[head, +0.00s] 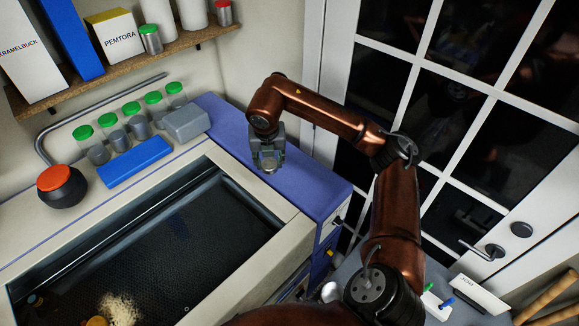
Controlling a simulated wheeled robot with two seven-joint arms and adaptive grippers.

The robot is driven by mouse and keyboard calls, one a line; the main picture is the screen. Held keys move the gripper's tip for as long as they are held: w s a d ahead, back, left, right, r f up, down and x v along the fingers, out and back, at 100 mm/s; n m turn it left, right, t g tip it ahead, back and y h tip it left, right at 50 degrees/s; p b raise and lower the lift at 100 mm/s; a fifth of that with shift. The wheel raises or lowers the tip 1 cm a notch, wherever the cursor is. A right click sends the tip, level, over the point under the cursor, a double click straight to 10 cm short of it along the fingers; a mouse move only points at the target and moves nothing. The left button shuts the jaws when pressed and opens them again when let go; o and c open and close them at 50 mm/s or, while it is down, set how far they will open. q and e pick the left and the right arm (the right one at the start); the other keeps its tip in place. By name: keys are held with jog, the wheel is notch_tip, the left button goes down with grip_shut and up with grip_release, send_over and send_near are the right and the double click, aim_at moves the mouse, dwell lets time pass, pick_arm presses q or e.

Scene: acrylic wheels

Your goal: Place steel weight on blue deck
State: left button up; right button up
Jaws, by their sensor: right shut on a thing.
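My right gripper (268,163) points down over the blue deck (315,185), the blue-violet top along the right end of the basin. It is shut on a small grey thing, which looks like the steel weight (269,170); the fingers hide most of it. I cannot tell whether the weight touches the deck. My left gripper is not in view.
A dark basin (277,216) with a pale rim lies left of the deck. Behind it stand green-lidded jars (138,127), a grey block (187,124), a blue block (135,163) and a red-lidded pot (63,196). A glazed door is right. The deck's front part looks clear.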

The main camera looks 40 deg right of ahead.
jog(key=shift+w+d+r+m, duration=0.15)
jog(key=shift+w+d+m, duration=0.15)
jog(key=w+d+f, duration=0.2)
jog(key=d+f, duration=0.1)
jog(key=w+d+f+p, duration=0.1)
jog(key=w+d+f, duration=0.1)
jog(key=d, duration=0.2)
jog(key=w+d+f+p, duration=0.1)
jog(key=w+d+f, duration=0.1)
jog(key=d+f, duration=0.1)
jog(key=shift+w+d+f, duration=0.35)
jog(key=shift+w+d, duration=0.05)
jog(key=shift+d, duration=0.1)
jog(key=shift+w+d+f, duration=0.15)
jog(key=shift+d+f, duration=0.15)
jog(key=shift+f, duration=0.15)
jog(key=x, duration=0.1)
jog(key=p+x, duration=0.1)
jog(key=x, duration=0.1)
jog(key=shift+s+a+f, duration=0.1)
jog(key=shift+s+a, duration=0.05)
jog(key=shift+s, duration=0.05)
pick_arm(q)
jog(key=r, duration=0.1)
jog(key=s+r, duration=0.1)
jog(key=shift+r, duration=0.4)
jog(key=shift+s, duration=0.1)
